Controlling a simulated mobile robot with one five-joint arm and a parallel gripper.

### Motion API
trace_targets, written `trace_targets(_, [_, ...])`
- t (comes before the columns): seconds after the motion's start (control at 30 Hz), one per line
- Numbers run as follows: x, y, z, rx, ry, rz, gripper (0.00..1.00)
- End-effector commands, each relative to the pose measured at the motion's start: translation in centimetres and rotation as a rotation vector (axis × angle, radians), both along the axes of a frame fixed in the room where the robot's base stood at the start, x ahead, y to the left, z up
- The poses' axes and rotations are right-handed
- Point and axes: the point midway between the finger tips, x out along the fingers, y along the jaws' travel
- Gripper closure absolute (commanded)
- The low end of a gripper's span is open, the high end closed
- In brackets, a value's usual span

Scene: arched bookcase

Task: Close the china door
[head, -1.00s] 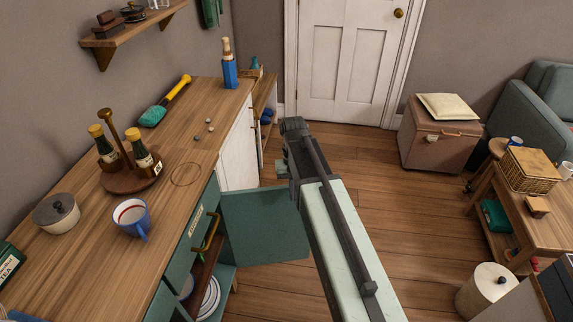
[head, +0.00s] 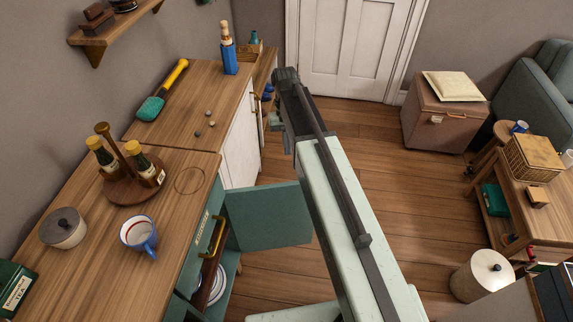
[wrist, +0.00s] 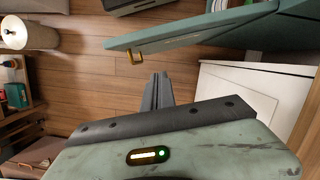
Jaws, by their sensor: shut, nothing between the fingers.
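The china door (head: 272,216) is the teal door of the lower cabinet. In the head view it stands swung open, jutting out to the right from the cabinet front. In the wrist view the door (wrist: 190,32) runs across the top, with a small brass handle (wrist: 135,57) on its face. My gripper (wrist: 157,78) is shut and empty, pointing towards the door with a visible gap. Plates (head: 217,284) show inside the open cabinet.
A white cabinet front (head: 241,150) is beyond the door. A trunk (head: 440,112) and a low table (head: 548,213) stand right. Wooden floor between is clear.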

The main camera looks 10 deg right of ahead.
Motion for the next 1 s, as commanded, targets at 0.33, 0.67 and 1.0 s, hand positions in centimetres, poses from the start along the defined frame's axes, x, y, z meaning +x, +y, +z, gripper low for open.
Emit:
trace_targets(0.33, [-0.2, 0.2, -0.9, 0.000, 0.002, 0.003, 1.00])
trace_targets(0.67, [-1.6, 0.3, -6.9, 0.000, 0.002, 0.005, 1.00])
trace_targets(1.0, [-5.6, 0.3, -9.5, 0.000, 0.002, 0.006, 1.00])
